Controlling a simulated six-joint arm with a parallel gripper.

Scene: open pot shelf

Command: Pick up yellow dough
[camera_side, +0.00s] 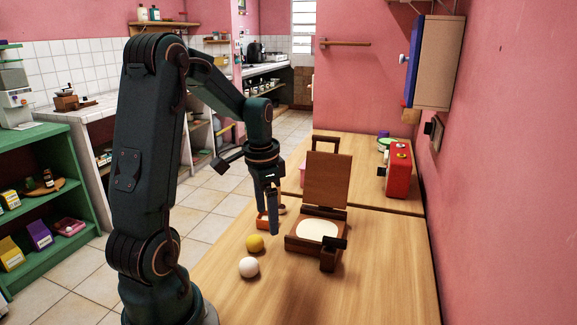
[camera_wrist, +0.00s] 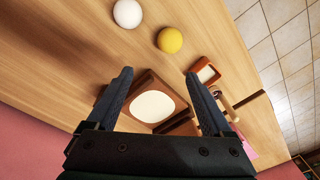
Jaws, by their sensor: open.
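The yellow dough (camera_side: 255,243) is a small ball on the wooden table, left of the wooden press in the side view. In the wrist view the yellow dough (camera_wrist: 170,40) lies beyond my fingertips, near the top middle. My gripper (camera_side: 272,222) points down above the table, near the press's left side and up and right of the yellow dough in the picture. In the wrist view my gripper (camera_wrist: 160,72) has its two fingers wide apart with nothing held between them. A white dough ball (camera_side: 249,267) sits close to the yellow one and also shows in the wrist view (camera_wrist: 127,13).
The open wooden press (camera_side: 327,190) holds a flat pale disc (camera_side: 317,230). A small orange-brown box (camera_wrist: 207,73) stands beside it, partly hidden by my gripper in the side view. A red appliance (camera_side: 398,170) stands farther back. The front table is mostly clear.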

